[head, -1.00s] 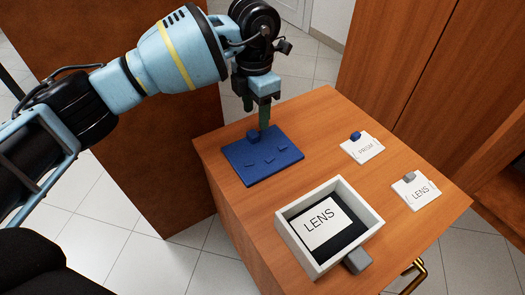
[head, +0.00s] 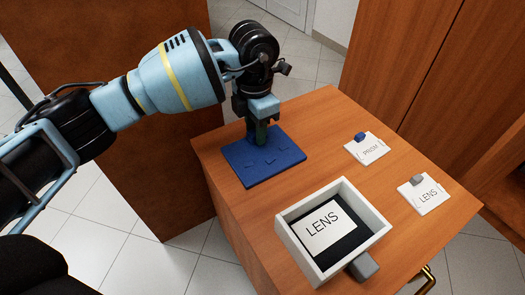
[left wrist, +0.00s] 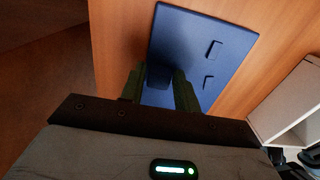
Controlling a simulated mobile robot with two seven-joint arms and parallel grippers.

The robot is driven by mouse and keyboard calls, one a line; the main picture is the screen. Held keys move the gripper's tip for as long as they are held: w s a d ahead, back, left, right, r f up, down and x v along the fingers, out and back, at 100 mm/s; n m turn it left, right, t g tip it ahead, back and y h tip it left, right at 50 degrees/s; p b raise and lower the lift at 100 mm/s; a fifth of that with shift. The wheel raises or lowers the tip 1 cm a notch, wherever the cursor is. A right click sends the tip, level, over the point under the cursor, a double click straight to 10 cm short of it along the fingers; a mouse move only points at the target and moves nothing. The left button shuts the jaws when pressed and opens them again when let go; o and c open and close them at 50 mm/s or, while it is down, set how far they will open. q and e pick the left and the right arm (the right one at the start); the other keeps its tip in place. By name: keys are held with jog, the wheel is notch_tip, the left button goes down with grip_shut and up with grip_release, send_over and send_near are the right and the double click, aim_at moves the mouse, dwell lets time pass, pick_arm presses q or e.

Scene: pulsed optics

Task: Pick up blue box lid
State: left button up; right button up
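The blue box lid (head: 268,165) is a flat blue plate with a small knob and a few low raised bars. It lies on the wooden table top, near the far left edge. It also shows in the left wrist view (left wrist: 215,45), with the knob (left wrist: 158,75) between the fingers. My left gripper (head: 256,131) points down at the knob, low over the plate. In the left wrist view its green fingers (left wrist: 160,82) stand on both sides of the knob and appear to touch it. The head view mostly hides the knob. My right gripper is not in view.
An open white box (head: 376,222) with a LENS card (head: 325,228) inside stands at the front of the table, a grey block (head: 363,266) beside it. White plates marked PRISM (head: 367,149) and LENS (head: 424,195) lie to the right. Wooden cabinets stand behind.

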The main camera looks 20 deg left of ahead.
pick_arm(q)
grip_shut()
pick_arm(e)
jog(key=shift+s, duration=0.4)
pick_arm(q)
jog(key=shift+r, duration=0.1)
